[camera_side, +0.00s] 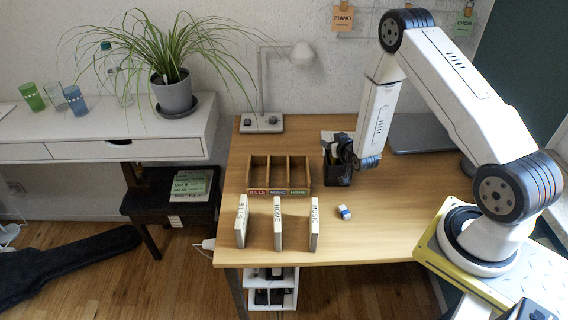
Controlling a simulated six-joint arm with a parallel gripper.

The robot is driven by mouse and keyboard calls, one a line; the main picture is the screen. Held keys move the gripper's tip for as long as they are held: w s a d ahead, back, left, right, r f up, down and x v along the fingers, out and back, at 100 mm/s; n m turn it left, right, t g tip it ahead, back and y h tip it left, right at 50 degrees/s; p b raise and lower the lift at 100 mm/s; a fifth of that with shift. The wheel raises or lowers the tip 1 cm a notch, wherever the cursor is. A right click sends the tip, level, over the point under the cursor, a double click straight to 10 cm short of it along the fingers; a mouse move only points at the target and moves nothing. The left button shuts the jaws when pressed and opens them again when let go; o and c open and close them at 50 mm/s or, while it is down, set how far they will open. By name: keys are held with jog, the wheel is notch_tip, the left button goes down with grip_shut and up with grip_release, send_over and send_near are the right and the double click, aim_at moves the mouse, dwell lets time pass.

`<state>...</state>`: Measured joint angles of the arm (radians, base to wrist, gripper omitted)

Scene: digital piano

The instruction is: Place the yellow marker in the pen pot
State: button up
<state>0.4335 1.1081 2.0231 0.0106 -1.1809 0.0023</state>
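The dark pen pot (338,176) stands on the wooden desk, right of the wooden sorter. My gripper (338,145) is at the pot's top, at or just above its rim; I cannot tell whether it touches. A small yellowish patch shows by the gripper, but it is too small to identify surely as the yellow marker. The fingers are too small and partly hidden to show whether they are open or shut. The inside of the pot is mostly hidden by my gripper and wrist.
A wooden sorter (279,174) has three compartments labelled BILLS, MUSIC and HOME. Three upright labelled blocks, BILLS (241,221), HOME (278,224) and MUSIC (314,228), stand before it. A blue-white eraser (344,212) lies nearby. A lamp (262,123) and grey laptop (420,133) are behind. The front right desk is clear.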

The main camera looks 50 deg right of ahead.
jog(key=shift+s+a+f, duration=0.15)
jog(key=shift+s+f, duration=0.15)
jog(key=shift+f, duration=0.05)
jog(key=shift+r, duration=0.35)
jog(key=shift+s+r, duration=0.15)
jog(key=shift+r, duration=0.1)
jog(key=v, duration=1.1)
jog(key=shift+r, duration=0.4)
jog(key=shift+a, duration=0.1)
jog(key=w+a+r+n+g+y, duration=0.1)
jog(key=a+r+n+g+y, duration=0.3)
jog(key=a, duration=0.5)
jog(key=s+a+r+n+g+y, duration=0.1)
jog(key=s+a+r+g, duration=0.4)
jog(key=s+a+r, duration=0.2)
jog(key=shift+s+g+y, duration=0.15)
jog(key=shift+g+y, duration=0.25)
